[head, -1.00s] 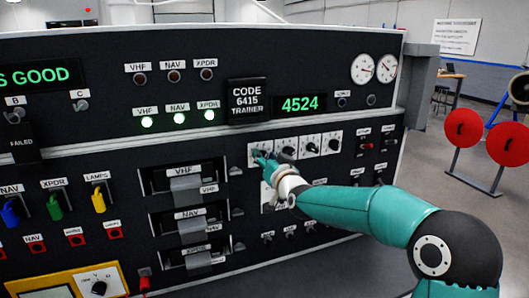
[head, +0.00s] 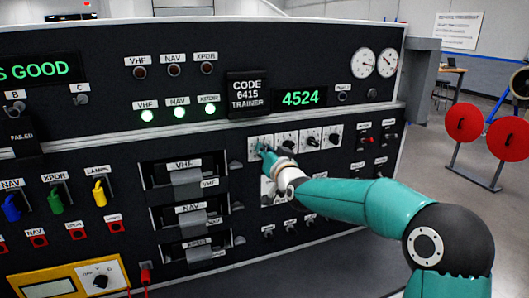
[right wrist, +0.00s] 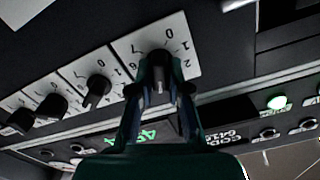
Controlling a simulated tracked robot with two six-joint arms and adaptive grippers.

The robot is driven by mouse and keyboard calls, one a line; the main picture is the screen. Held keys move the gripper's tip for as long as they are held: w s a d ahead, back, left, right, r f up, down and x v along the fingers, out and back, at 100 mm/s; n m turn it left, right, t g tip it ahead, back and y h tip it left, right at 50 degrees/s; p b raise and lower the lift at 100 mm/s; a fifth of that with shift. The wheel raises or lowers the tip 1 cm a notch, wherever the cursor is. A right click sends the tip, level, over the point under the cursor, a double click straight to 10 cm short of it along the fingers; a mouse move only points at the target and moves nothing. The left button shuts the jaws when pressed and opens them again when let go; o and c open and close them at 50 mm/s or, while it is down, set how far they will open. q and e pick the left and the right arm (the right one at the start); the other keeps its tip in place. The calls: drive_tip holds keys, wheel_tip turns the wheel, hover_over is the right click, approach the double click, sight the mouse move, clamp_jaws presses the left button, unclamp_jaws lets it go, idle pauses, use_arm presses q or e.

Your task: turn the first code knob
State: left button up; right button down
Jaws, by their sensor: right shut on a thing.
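The first code knob (right wrist: 157,62) is a black knob on a white numbered plate, at the left end of a row of similar knobs in the head view. Its plate (head: 260,141) shows there, with the knob mostly hidden by my gripper. My right gripper (head: 264,152) reaches the knob from the front. In the right wrist view my right gripper (right wrist: 158,90) is shut on the knob, one finger on each side. The green code display (head: 301,98) reads 4524. My left gripper is not in view.
The second code knob (head: 287,143) is close to the right of my gripper, with the other code knobs beyond it. Module drawers (head: 187,182) with handles stand to the left. Red discs on a stand (head: 463,120) are farther right, off the panel.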

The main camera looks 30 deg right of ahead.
drive_tip(key=shift+f+m+b, duration=0.2)
drive_tip(key=shift+m+b, duration=0.1)
drive_tip(key=shift+b, duration=0.25)
drive_tip(key=m+b, duration=0.2)
drive_tip(key=b, duration=0.1)
drive_tip(key=m+b, duration=0.3)
drive_tip(key=b, duration=0.1)
drive_tip(key=shift+d+f+m, duration=0.15)
drive_tip(key=shift+f+m, duration=0.05)
drive_tip(key=shift+m, duration=0.1)
drive_tip(key=shift+m+b, duration=0.35)
drive_tip(key=shift+m, duration=0.05)
drive_tip(key=m+b, duration=0.2)
drive_tip(key=m, duration=0.2)
drive_tip(key=shift+d+f+m, duration=0.1)
drive_tip(key=shift+m, duration=0.2)
drive_tip(key=shift+f+m+b, duration=0.15)
drive_tip(key=shift+m+b, duration=0.75)
drive_tip(key=shift+m, duration=1.2)
drive_tip(key=shift+f, duration=0.1)
drive_tip(key=c, duration=1.1)
unclamp_jaws()
drive_tip(key=shift+r, duration=0.2)
